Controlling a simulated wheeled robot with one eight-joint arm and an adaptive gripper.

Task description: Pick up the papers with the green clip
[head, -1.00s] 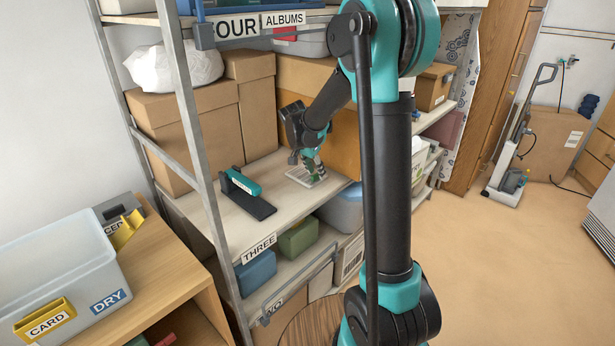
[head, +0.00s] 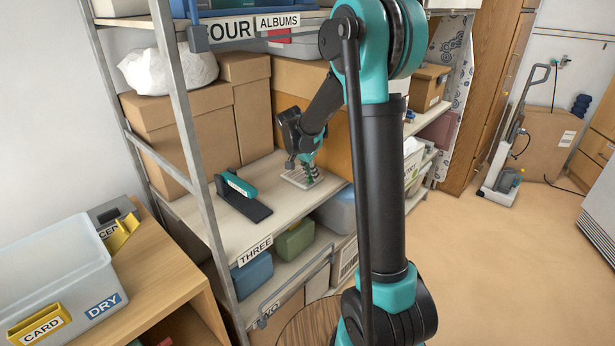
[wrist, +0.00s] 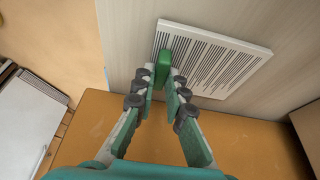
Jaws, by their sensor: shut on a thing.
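The papers (head: 296,181), a white sheet or stack with dark printed lines, lie on the shelf board marked THREE. They also show in the wrist view (wrist: 225,62), lying flat as far as I can see. The green clip (wrist: 163,62) sits at their near left edge. My gripper (head: 308,172) reaches down to the papers from above. In the wrist view my gripper (wrist: 164,80) has its fingertips closed on either side of the green clip. The fingertips hide part of the clip's lower end.
A black and teal stapler-like tool (head: 243,197) lies left of the papers on the same shelf. Cardboard boxes (head: 185,130) stand behind it, and a metal shelf post (head: 190,150) rises in front. Blue (head: 252,271) and green bins (head: 295,240) fill the shelf below.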

